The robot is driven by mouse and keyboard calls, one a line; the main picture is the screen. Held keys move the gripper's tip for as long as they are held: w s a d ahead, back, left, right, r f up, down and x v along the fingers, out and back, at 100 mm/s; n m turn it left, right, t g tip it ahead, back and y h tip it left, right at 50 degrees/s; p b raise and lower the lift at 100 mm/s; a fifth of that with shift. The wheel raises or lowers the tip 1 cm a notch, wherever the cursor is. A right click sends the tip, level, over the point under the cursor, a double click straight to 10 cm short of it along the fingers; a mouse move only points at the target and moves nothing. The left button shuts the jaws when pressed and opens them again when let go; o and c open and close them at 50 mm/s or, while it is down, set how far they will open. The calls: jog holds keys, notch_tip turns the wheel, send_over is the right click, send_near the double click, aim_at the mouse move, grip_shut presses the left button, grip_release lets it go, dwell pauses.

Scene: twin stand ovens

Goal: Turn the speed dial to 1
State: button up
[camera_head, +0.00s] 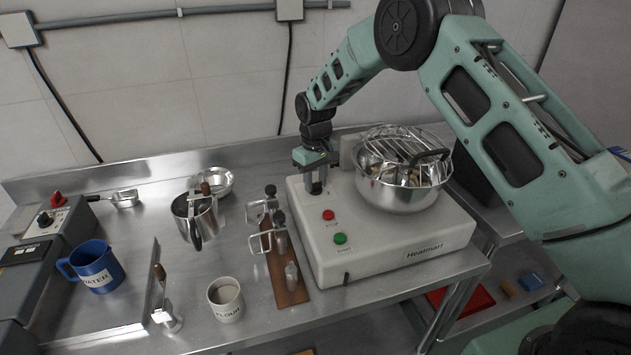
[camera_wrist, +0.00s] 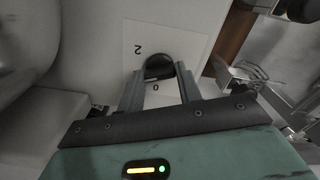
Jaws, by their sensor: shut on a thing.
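The speed dial (camera_wrist: 158,67) is a dark round knob on a white label plate in the wrist view. In the head view my gripper (camera_head: 315,186) points down at the back left of the mixer's (camera_head: 375,240) white top and hides the dial. The mixer has a red stop button (camera_head: 328,215) and a green start button (camera_head: 340,239).
A steel bowl with a wire guard (camera_head: 400,190) stands on the mixer, right of my gripper. A steel jug (camera_head: 195,217), a blue water mug (camera_head: 95,268) and a flour cup (camera_head: 226,300) stand farther left.

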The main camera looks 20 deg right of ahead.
aim_at(316, 183)
jog(key=shift+n, duration=0.6)
jog(key=shift+r, duration=0.1)
jog(key=o, duration=1)
notch_tip(316, 183, up, 17)
jog(key=b, duration=0.2)
jog(key=shift+r+b, duration=0.15)
jog(key=shift+b, duration=0.25)
